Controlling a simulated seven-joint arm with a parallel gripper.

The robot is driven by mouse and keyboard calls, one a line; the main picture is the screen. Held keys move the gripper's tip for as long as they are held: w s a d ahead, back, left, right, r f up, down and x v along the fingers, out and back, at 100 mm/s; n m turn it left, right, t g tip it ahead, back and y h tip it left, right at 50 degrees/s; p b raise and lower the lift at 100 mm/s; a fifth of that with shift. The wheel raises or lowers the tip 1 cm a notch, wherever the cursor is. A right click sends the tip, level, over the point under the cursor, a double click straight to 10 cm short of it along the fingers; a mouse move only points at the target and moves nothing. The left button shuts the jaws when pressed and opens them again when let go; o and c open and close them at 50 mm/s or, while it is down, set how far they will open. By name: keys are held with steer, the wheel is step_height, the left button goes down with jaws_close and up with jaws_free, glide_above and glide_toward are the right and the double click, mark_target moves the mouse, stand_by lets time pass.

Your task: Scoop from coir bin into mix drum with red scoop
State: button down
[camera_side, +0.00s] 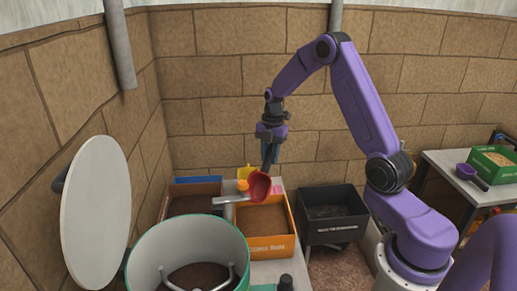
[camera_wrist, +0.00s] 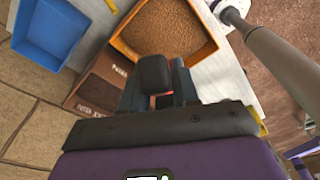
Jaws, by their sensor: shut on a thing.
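My gripper (camera_side: 269,158) is shut on the dark handle of the red scoop (camera_side: 260,187), above the far side of the orange coir bin (camera_side: 271,243). The scoop's bowl hangs below the fingers and looks tilted; whether it holds anything is unclear. In the wrist view my gripper (camera_wrist: 163,88) shows only a sliver of red between its fingers, and the bowl is hidden. The coir bin (camera_wrist: 124,48) also shows there, with brown coir inside. The mix drum (camera_side: 187,232), pale with a teal rim, stands open in front, left of the coir bin, with a mixing bar inside.
A round pale lid (camera_side: 96,212) stands upright left of the drum. A grey post with a crossbar (camera_side: 229,207) rises between drum and coir bin. A black bin (camera_side: 335,235) stands right. A blue tray (camera_wrist: 47,32) lies beside a brown bin (camera_wrist: 97,90). A purple scoop (camera_side: 466,171) rests far right.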

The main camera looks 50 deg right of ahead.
steer(key=shift+s+d+f+n, duration=0.2)
steer(key=shift+d+f+n, duration=0.1)
steer(key=shift+f, duration=0.05)
steer(key=shift+f+y, duration=1.5)
steer(key=shift+f, duration=6.45)
steer(key=w+d+r+g+y, duration=0.1)
steer(key=d+r+g+y, duration=0.1)
steer(key=d+r+y, duration=0.2)
steer(key=shift+w+d+r, duration=0.15)
steer(key=shift+d+r, duration=0.05)
steer(key=shift+r, duration=1.35)
